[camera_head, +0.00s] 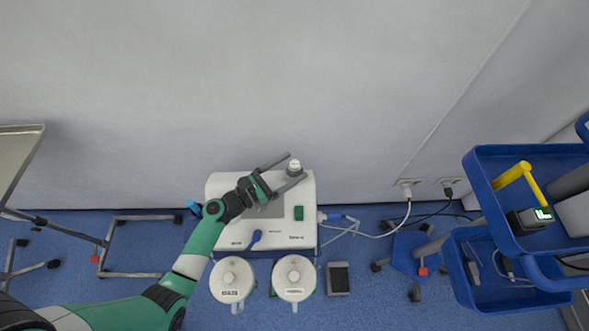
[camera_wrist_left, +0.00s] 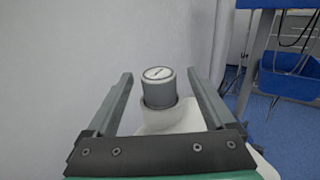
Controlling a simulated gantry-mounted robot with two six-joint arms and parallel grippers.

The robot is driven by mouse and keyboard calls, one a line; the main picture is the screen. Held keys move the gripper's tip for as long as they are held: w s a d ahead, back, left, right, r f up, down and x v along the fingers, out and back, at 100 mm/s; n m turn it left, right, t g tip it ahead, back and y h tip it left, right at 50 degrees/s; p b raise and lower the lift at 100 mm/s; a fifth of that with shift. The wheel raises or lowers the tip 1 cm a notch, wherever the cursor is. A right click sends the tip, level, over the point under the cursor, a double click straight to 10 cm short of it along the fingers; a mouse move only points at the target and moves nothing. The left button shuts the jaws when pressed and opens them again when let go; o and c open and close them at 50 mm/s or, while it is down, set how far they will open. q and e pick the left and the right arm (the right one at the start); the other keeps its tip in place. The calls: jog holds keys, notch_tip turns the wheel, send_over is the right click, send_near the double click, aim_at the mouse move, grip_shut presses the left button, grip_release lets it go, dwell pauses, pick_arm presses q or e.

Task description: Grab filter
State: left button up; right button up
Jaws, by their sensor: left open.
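The filter (camera_head: 294,166) is a small grey cylinder with a white top, standing upright at the back right of the white machine (camera_head: 222,187). In the left wrist view the filter (camera_wrist_left: 159,88) sits between my two open fingers, with gaps on both sides. My left gripper (camera_head: 288,167) is open around the filter and does not appear to touch it. The left gripper also shows in the left wrist view (camera_wrist_left: 160,85). My right gripper is not in view.
Two white lidded canisters (camera_head: 232,279) (camera_head: 294,278) stand in front of the machine. A grey wall (camera_head: 250,90) rises close behind it. A blue cart (camera_head: 485,190) with a yellow handle (camera_head: 513,175) stands at right. A metal table (camera_head: 18,150) is at far left.

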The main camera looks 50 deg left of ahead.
pick_arm(q)
jog(key=w, duration=0.1)
jog(key=w+b, duration=0.1)
jog(key=w, duration=0.3)
jog(key=shift+d+f, duration=0.15)
jog(key=shift+d, duration=0.1)
jog(key=shift+s, duration=0.1)
grip_shut()
